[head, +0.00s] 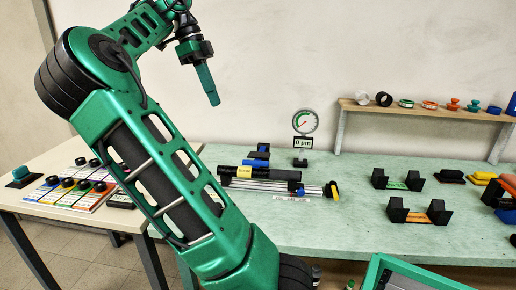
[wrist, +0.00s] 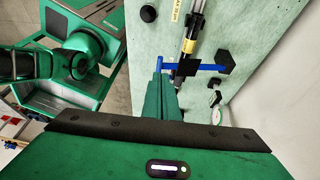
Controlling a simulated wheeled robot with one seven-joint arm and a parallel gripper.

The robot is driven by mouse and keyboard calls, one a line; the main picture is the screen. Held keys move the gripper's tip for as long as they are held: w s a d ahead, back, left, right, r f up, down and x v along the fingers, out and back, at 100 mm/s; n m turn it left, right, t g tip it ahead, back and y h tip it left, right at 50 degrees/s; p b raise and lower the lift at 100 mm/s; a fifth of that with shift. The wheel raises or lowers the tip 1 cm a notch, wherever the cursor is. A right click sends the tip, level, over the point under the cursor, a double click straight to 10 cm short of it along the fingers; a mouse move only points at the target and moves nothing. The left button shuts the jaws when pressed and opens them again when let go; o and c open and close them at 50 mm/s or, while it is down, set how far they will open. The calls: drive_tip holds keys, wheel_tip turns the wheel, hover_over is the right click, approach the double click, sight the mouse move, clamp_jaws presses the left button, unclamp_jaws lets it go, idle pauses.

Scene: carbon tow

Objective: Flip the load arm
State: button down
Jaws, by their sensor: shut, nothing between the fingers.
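The test rig (head: 280,180) lies on the pale green bench, a dark tube and bright rails with a yellow label and a yellow-and-black piece at its right end. In the wrist view a blue bar (wrist: 207,67) crosses the rig, with a black block at its right end; it looks like the load arm, but I cannot be sure. My gripper (head: 212,98) is shut and empty, pointing down, high above the bench and apart from the rig.
A dial gauge (head: 305,122) reading 0 µm stands behind the rig. Black stands (head: 398,180) are to the right. A wooden shelf (head: 425,112) carries small rings and knobs. A side table (head: 40,160) at left holds a panel of knobs (head: 80,187). My arm hides the bench's left part.

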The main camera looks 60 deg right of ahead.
drive_tip(key=shift+s+d+f+t+y, duration=1.05)
drive_tip(key=shift+s+d+t, duration=1.15)
drive_tip(key=shift+s, duration=3.3)
drive_tip(key=shift+g+h, duration=0.25)
drive_tip(key=shift+g, duration=0.05)
wheel_tip(320, 180, down, 14)
drive_tip(key=shift+s+f, duration=0.1)
